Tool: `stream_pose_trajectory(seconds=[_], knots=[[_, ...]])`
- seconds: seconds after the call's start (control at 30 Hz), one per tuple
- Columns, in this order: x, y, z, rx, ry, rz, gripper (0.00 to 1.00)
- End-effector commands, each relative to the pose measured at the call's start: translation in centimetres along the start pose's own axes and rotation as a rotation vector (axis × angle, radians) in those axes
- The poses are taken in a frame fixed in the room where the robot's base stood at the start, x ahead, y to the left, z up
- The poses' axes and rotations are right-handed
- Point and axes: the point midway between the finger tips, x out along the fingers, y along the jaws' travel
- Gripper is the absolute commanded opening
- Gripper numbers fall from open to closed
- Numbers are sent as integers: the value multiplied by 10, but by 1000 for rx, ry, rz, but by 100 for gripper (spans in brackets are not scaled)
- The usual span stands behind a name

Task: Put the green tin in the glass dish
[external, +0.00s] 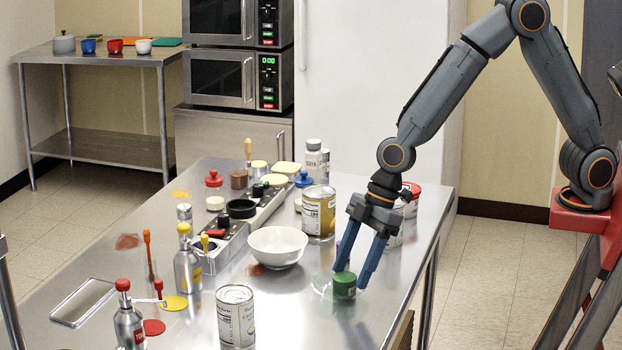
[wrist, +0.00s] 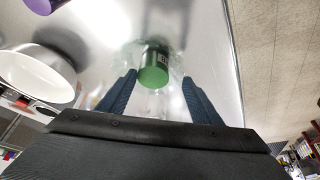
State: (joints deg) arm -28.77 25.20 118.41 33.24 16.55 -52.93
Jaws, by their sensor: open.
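The green tin (external: 344,285) is a small green cylinder near the right edge of the steel table. In the wrist view the green tin (wrist: 154,68) shows beyond and between my fingertips, with a dark label on its side. The glass dish (external: 321,288) is clear and hard to make out; the tin appears to be in it. Its faint outline also shows around the tin in the wrist view (wrist: 178,72). My gripper (external: 350,277) is open and points down, with its blue fingers on either side of the tin. Whether a finger touches the tin cannot be told.
A white bowl (external: 277,248) stands left of my gripper. A large can (external: 319,214) stands behind it, and another can (external: 236,316) stands at the front. Bottles, including a yellow-topped one (external: 187,262), crowd the left side. The table is bare in front of the tin.

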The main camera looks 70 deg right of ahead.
Motion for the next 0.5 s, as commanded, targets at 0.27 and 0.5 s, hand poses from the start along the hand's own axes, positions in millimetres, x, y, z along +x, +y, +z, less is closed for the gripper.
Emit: stream_pose_trajectory(seconds=[0.27, 0.5], knots=[[-39, 1, -5, -1, 5, 2, 58], [-82, 1, -4, 0, 5, 3, 58]])
